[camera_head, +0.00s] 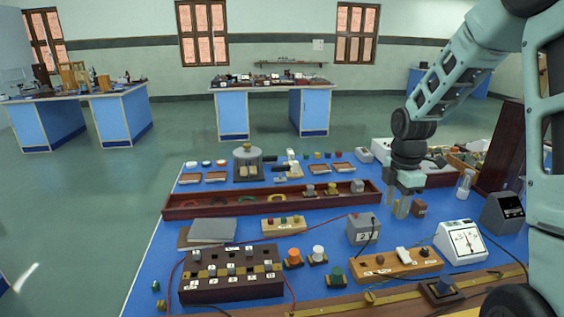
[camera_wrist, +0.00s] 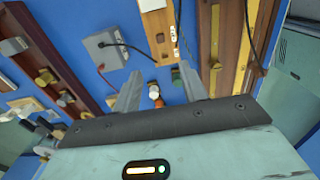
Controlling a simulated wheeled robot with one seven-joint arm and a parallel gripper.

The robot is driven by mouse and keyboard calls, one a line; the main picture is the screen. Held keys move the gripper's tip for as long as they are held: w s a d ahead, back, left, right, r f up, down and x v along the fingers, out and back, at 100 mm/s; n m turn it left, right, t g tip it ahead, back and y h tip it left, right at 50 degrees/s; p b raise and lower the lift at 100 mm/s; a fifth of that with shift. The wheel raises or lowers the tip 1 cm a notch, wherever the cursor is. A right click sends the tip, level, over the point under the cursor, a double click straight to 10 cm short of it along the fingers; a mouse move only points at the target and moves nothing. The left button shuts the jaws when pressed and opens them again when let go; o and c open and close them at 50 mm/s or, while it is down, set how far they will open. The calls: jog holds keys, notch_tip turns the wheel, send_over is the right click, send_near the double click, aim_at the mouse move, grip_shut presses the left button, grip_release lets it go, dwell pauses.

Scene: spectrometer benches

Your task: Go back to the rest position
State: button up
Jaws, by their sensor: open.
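My gripper (camera_head: 403,207) hangs from my arm on the right side of the bench in the head view, above the blue top (camera_head: 215,273). Its jaws are open and nothing shows between them. In the wrist view my gripper (camera_wrist: 160,95) points toward the bench, with its two fingers apart. The small grey box with a dark lead (camera_head: 361,229) is just left of and below the fingers in the head view; it also shows in the wrist view (camera_wrist: 100,54).
A white-faced meter (camera_head: 461,241) and a wooden strip with plugs (camera_head: 397,265) are at the right front. A dark resistance box (camera_head: 233,288) is at the front. A long red-brown tray (camera_head: 240,202) crosses the bench. A dark upright panel (camera_head: 502,150) stands at the right.

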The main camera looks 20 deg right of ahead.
jog(key=s+a+r+m, duration=0.1)
jog(key=s+a+r, duration=0.1)
jog(key=a, duration=0.8)
jog(key=s+a+r+m, duration=0.1)
jog(key=a+r+m, duration=0.1)
jog(key=a, duration=0.8)
jog(key=s+a+r+m, duration=0.1)
jog(key=s+a+m, duration=0.3)
jog(key=s+a, duration=1.2)
jog(key=shift+s+y, duration=0.3)
jog(key=shift+s, duration=0.8)
jog(key=shift+r, duration=0.1)
